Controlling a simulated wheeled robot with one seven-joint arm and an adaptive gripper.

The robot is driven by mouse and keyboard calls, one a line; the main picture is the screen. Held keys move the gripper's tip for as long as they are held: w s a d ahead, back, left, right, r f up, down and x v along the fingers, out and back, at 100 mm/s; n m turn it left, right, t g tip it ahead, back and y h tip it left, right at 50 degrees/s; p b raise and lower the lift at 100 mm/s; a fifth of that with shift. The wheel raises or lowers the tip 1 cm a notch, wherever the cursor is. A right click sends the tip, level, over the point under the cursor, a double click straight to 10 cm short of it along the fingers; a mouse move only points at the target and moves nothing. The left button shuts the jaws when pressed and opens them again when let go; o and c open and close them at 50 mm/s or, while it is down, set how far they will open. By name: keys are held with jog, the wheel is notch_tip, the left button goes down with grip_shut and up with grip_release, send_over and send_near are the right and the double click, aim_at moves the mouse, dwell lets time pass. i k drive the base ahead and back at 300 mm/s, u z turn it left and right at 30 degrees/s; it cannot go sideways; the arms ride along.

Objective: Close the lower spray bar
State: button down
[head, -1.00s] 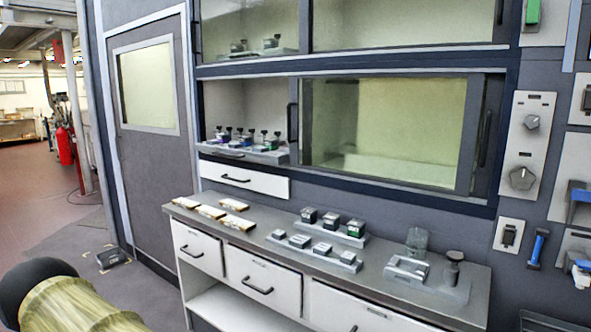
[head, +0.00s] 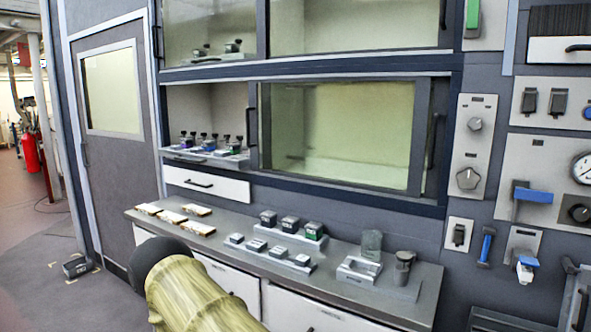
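No label that I can read marks the lower spray bar. On the right wall panel, a blue-handled lever (head: 533,195) sits on a grey plate, its handle pointing sideways. Below it, a second, lower blue-handled lever (head: 526,262) sits on its own small plate, its handle seeming to stick out toward me. Which of these belongs to the lower spray bar I cannot tell. My gripper is not in view. Only a yellowish, dark-ended part of my arm shows at the bottom, well left of the levers.
A grey counter (head: 420,290) with trays and small blocks runs below the glazed cabinet. A blue upright handle (head: 487,245), a knob panel (head: 472,145) and a gauge (head: 581,168) are on the right wall. A metal rail (head: 571,295) stands at lower right. Open floor lies left.

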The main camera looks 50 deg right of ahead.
aim_at(241, 161)
jog(key=z, duration=0.85)
jog(key=i, duration=0.3)
